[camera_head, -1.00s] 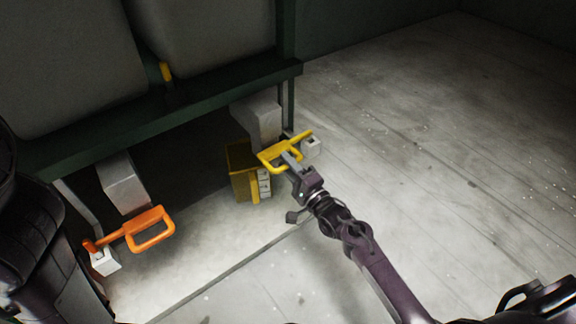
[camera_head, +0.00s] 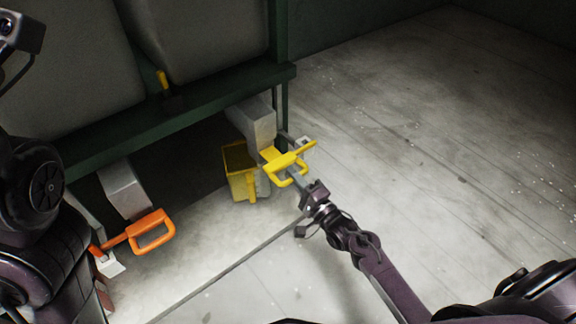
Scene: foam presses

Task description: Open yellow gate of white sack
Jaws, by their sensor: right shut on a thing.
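The yellow gate handle (camera_head: 284,162) sits under the right-hand white sack (camera_head: 204,35), below a pale chute (camera_head: 255,122). My right gripper (camera_head: 298,178) reaches up from the lower right and is shut on the yellow handle. The handle's loop points toward the lower right, and its bar runs to the upper right. The fingertips are partly hidden by the handle. My left arm fills the left edge of the view, but I do not see its fingers.
A yellow bucket (camera_head: 238,172) stands on the floor just left of the yellow handle. An orange gate handle (camera_head: 151,231) hangs under the left chute (camera_head: 124,190). A dark green frame (camera_head: 180,112) bears the sacks. The floor at the right is clear.

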